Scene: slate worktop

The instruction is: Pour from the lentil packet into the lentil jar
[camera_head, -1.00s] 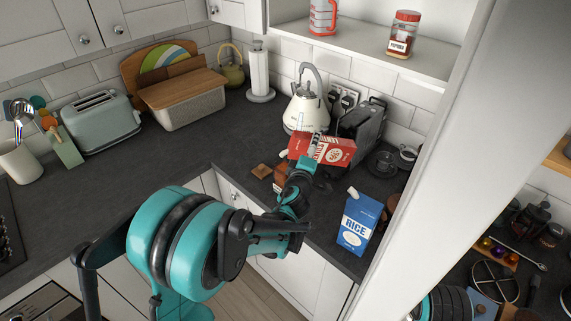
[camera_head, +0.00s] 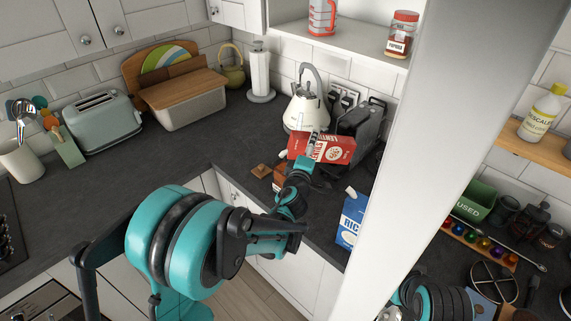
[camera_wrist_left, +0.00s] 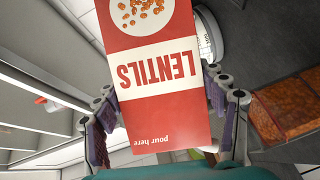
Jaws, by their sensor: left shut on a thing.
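The red lentil packet (camera_head: 336,149) is tilted over nearly onto its side above the worktop, in front of the kettle. My left gripper (camera_head: 310,160) is shut on it. In the left wrist view the packet (camera_wrist_left: 160,75) sits between the two fingers (camera_wrist_left: 165,125), its "pour here" end nearest the camera. The lentil jar appears to be the clear container with orange contents (camera_wrist_left: 288,110) at the right of that view. In the head view a brownish part of it (camera_head: 280,176) shows, mostly behind my left gripper. Flow from the packet cannot be made out.
A cream kettle (camera_head: 305,108) and a dark appliance (camera_head: 362,127) stand behind the packet. A small brown piece (camera_head: 260,170) lies left of the jar.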

